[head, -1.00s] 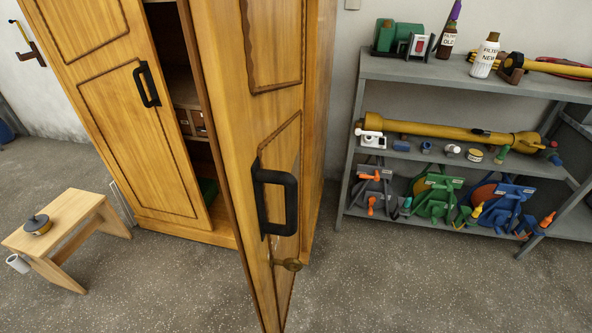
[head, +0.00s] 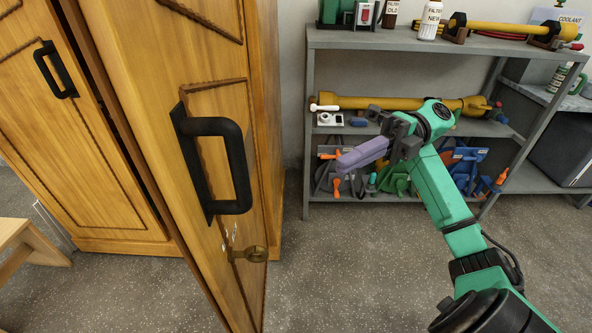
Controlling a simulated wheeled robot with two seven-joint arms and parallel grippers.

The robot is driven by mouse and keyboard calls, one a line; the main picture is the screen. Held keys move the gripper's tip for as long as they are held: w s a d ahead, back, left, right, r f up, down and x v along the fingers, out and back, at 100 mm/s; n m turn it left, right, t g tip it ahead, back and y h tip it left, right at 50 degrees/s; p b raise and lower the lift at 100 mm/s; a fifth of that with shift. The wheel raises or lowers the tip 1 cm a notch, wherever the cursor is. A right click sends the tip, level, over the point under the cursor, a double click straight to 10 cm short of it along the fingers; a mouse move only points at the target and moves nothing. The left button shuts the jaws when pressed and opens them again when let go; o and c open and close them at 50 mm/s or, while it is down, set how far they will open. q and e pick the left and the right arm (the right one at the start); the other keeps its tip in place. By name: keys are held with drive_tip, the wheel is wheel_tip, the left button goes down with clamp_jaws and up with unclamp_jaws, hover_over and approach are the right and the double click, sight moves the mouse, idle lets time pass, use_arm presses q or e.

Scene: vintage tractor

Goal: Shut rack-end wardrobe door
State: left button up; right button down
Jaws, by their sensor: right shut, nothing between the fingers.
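The wooden wardrobe's rack-end door (head: 208,88) stands ajar, its edge turned toward me, with a dark gap on its left. My left gripper is not in view.
A grey metal rack (head: 440,45) with bottles, a yellow tube (head: 395,103) and coloured parts stands right of the wardrobe. The wardrobe's other door (head: 70,150) has its own black handle. A wooden stool (head: 25,240) is at lower left. The floor between is clear.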

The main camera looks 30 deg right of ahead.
drive_tip(key=w+a+p, duration=0.2)
drive_tip(key=a+p, duration=0.1)
drive_tip(key=a, duration=0.9)
drive_tip(key=shift+w, duration=0.1)
